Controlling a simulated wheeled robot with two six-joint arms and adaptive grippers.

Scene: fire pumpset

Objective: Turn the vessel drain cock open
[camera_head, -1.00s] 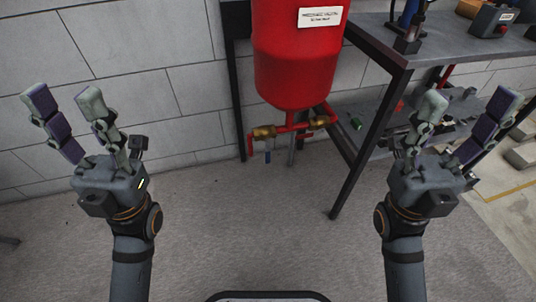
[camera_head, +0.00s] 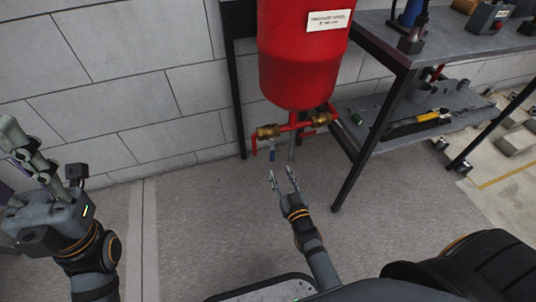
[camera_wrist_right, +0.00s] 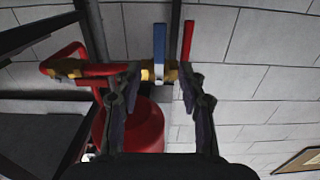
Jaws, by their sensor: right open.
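The red vessel (camera_head: 303,65) hangs at the back, with red pipework below it. A brass cock (camera_head: 268,131) with a blue lever (camera_head: 272,154) hanging down sits on the left branch. My right gripper (camera_head: 283,178) is open and empty, just below and in front of this cock. In the right wrist view, which looks upside down, the blue lever (camera_wrist_right: 159,42) stands between the open fingertips (camera_wrist_right: 159,78), apart from both, beyond them.
A second brass fitting (camera_head: 320,118) is on the right branch. A red outlet pipe (camera_head: 253,146) turns down left of the cock. The grey shelf bench (camera_head: 459,45) and its dark leg (camera_head: 359,165) stand to the right. The floor in front is clear.

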